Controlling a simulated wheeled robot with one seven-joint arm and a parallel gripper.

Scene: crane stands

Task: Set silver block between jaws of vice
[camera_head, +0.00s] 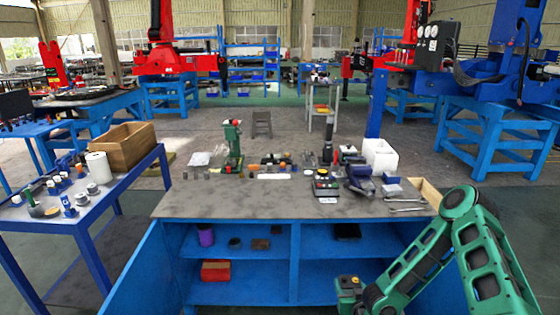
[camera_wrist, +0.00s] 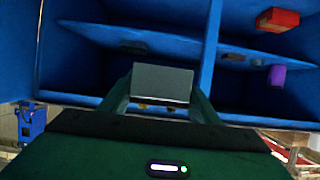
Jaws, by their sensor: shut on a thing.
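My gripper (camera_wrist: 162,98) is shut on a grey, flat-faced silver block (camera_wrist: 162,83), which sits between the two green fingers in the wrist view. In the head view my green arm reaches down at the lower right, and its wrist end is low in front of the workbench's shelves, below the tabletop. The block cannot be made out there. A dark blue vice (camera_head: 358,181) stands on the right part of the tabletop, well above and behind my gripper. Its jaws are too small to tell how far apart they are.
The workbench (camera_head: 240,203) has a bare front strip. Tools, a white box (camera_head: 380,155) and wrenches (camera_head: 405,204) crowd its back and right. A red box (camera_head: 216,271) and a purple cup (camera_head: 206,235) lie on the blue shelves. A side table (camera_head: 110,200) stands left.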

